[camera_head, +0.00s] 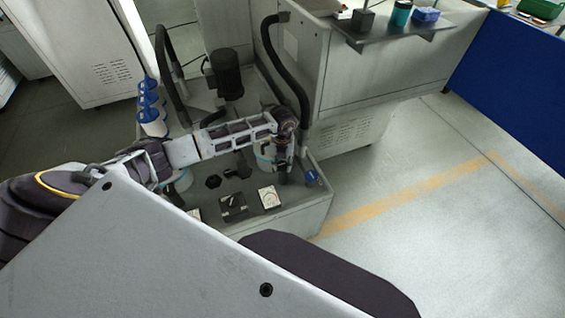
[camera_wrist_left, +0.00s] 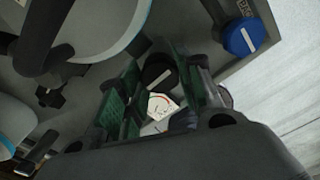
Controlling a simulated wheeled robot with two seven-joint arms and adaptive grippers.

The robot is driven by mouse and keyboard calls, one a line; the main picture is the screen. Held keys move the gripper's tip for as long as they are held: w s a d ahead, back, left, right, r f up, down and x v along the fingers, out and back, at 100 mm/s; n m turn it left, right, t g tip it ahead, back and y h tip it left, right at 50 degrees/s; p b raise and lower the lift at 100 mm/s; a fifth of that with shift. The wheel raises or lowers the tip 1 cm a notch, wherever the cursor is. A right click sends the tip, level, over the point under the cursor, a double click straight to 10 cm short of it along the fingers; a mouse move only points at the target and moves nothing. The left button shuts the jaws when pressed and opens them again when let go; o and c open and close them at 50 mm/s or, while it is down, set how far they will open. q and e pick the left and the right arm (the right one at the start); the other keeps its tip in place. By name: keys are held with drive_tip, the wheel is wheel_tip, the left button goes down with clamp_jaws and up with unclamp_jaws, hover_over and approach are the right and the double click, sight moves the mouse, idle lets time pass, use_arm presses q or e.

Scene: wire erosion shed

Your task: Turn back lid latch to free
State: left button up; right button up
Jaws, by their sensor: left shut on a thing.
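My left gripper (camera_head: 283,174) reaches down over the right part of the grey machine tank top. The knob's far side and stem are hidden. A white plate with a red arc mark (camera_wrist_left: 160,105) shows between the fingers, and a similar plate (camera_head: 269,197) shows in the head view. My right gripper is not in view.
A blue knob with a white bar (camera_wrist_left: 241,37) sits close beside the gripper, near the tank edge; it also shows in the head view (camera_head: 311,178). Black star knobs (camera_head: 213,181), a black block (camera_head: 233,206) and a hose (camera_head: 290,60) are nearby. The floor to the right is clear.

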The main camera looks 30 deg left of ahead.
sight(282, 164)
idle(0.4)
use_arm(q)
drive_tip(key=o, duration=1)
drive_tip(key=shift+o, duration=0.2)
wheel_tip(282, 164, up, 12)
idle(0.4)
drive_tip(key=shift+f, duration=0.1)
